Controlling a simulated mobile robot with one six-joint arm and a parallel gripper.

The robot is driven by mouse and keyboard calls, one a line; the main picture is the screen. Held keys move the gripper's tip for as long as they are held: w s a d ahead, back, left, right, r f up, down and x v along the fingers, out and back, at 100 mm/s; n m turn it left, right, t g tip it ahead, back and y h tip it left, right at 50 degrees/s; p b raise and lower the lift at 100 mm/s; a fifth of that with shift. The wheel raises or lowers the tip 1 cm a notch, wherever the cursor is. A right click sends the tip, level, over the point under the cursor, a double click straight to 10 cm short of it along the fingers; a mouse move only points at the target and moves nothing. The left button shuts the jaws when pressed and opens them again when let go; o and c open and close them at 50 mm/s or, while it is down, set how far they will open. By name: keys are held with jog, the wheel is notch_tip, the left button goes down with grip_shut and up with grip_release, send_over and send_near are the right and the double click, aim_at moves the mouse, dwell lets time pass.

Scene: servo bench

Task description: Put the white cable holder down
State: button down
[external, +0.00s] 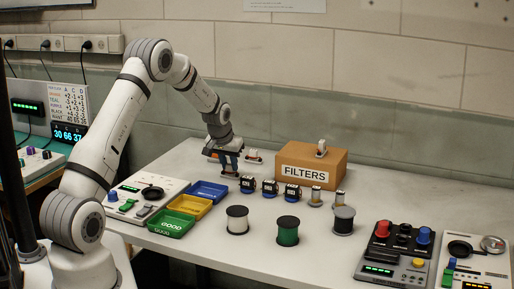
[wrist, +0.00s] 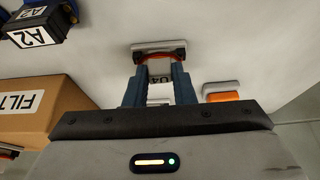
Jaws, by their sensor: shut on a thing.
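My gripper (external: 229,164) is low over the back of the bench, left of the cardboard box. In the wrist view its two blue fingers (wrist: 158,84) are shut on the white cable holder (wrist: 160,70). The holder is a small pale piece with dark marking on its face and a wider end with a dark red band beyond the fingertips. Its lower part is partly hidden by the fingers and gripper body. I cannot tell whether it touches the bench (wrist: 255,45).
A white and orange piece (wrist: 222,92) is close right of the fingers. Dark blue labelled blocks (external: 269,187), spools (external: 288,230) and coloured bins (external: 189,206) stand nearby.

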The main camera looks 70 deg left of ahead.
notch_tip(320, 180, up, 10)
jog(key=w+b, duration=0.1)
notch_tip(320, 180, up, 8)
jog(key=r+p, duration=0.1)
jog(key=p, duration=0.4)
send_over(303, 151)
jog(key=s+d, duration=0.2)
jog(key=shift+w+a+f+p, duration=0.15)
jog(key=shift+f+p, duration=0.35)
jog(key=shift+f, duration=2)
jog(key=shift+a+f+p, duration=0.1)
jog(key=shift+f+p, duration=0.4)
jog(key=shift+f, duration=2)
jog(key=c, duration=1.2)
grip_release()
